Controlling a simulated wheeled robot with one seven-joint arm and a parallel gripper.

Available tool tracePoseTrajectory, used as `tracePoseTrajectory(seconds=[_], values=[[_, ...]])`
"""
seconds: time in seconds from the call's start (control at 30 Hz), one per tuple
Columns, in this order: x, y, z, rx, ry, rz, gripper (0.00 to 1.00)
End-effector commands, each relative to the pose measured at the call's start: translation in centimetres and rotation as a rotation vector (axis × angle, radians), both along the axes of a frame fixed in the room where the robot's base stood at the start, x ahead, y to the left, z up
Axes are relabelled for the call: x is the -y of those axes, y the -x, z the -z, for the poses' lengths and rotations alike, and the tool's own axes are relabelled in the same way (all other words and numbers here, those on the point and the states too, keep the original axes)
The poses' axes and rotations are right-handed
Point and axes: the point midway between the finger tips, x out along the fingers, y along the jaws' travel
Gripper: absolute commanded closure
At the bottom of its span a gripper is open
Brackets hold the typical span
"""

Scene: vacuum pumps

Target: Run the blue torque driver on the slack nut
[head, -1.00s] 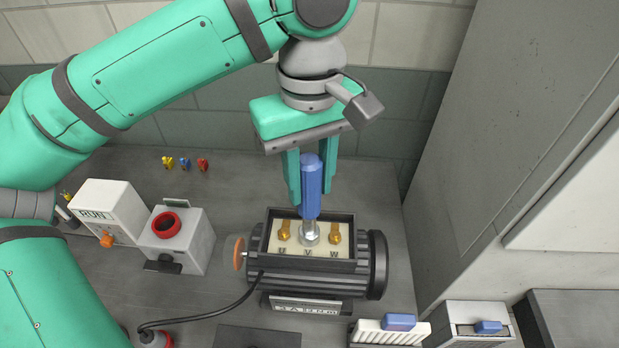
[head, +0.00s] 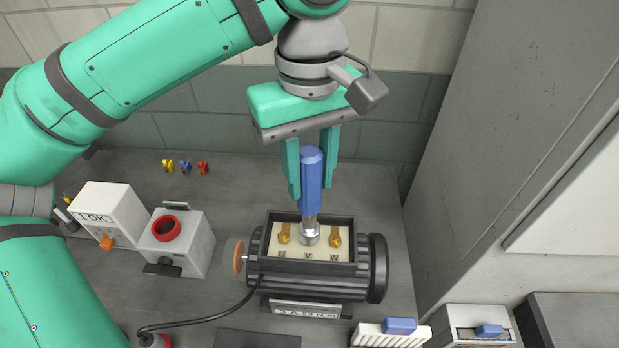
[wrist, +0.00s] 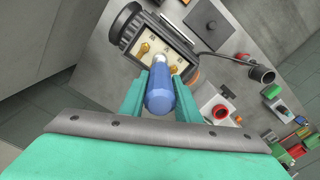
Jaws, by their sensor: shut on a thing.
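My gripper (head: 311,190) is shut on the blue torque driver (head: 312,175), which stands upright between its fingers. The driver's silver socket (head: 309,234) sits at the middle post, V, in the open terminal box (head: 350,262) of the dark motor (head: 315,285). The nut there is hidden by the socket. Brass terminals U (head: 284,233) and W (head: 335,236) show on either side. The wrist view shows the driver (wrist: 159,92) from above, between my fingers and over the terminal box. A white box (head: 108,208) at the left has a display reading "OK".
A grey box with a red ring button (head: 165,228) stands left of the motor. Yellow, blue and red clips (head: 185,167) lie behind. Two holders with blue pieces (head: 400,326) (head: 489,330) stand front right. A tall grey cabinet (head: 500,150) bounds the right. A black cable runs front left.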

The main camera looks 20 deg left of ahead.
Motion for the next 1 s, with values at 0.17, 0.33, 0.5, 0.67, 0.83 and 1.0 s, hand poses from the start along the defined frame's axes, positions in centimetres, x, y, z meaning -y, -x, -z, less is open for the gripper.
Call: tracePoseTrajectory(seconds=[0.17,0.33,0.5,0.67,0.83,1.0], values=[[0.0,0.0,-1.0,0.001,0.001,0.0,1.0],[0.0,0.0,-1.8,0.001,0.001,0.001,1.0],[-0.1,0.0,-2.7,0.001,0.0,-0.002,1.0],[-0.1,0.0,-3.4,0.001,-0.001,-0.002,1.0],[-0.1,0.0,-3.9,0.001,0.001,-0.002,1.0],[0.0,0.0,-4.0,0.001,0.001,0.0,1.0]])
